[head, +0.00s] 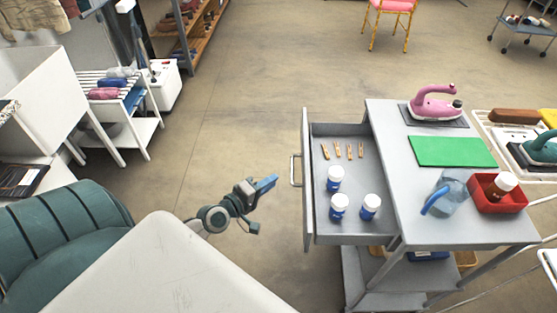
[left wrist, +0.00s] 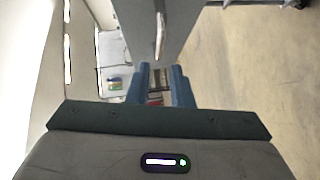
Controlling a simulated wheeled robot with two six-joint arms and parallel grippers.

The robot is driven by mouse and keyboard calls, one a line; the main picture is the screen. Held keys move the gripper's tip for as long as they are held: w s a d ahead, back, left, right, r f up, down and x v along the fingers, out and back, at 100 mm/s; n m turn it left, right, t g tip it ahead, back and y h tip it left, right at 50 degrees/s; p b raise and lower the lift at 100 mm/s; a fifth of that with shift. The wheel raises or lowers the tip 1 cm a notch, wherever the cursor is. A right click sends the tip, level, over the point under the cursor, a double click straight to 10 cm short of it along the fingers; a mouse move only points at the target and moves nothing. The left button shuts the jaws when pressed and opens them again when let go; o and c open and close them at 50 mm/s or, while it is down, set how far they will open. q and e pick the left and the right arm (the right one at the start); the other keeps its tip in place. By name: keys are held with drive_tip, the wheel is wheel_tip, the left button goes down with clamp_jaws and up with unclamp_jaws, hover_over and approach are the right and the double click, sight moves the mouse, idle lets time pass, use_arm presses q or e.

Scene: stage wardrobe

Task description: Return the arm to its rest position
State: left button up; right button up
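My left arm comes in from the lower left, past the white surface in front of me. My left gripper (head: 268,184) has blue fingers and is held in the air over the floor, left of the open drawer (head: 350,224). It is apart from the drawer's handle (head: 293,170). In the left wrist view its two fingers (left wrist: 160,74) stand apart with nothing held between them, so it is open. The drawer front (left wrist: 170,22) and its handle (left wrist: 159,36) show beyond the fingers. My right gripper is out of view.
The drawer holds several clothespins (head: 349,151) and white-capped blue bottles (head: 334,179). The grey trolley (head: 385,117) carries a pink iron (head: 436,105), green mat (head: 450,151), clear jug (head: 449,192) and red tray (head: 483,208). A green armchair (head: 60,235) stands left. Floor left of the drawer is clear.

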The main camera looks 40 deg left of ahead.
use_arm(q)
drive_tip(key=shift+s, duration=0.45)
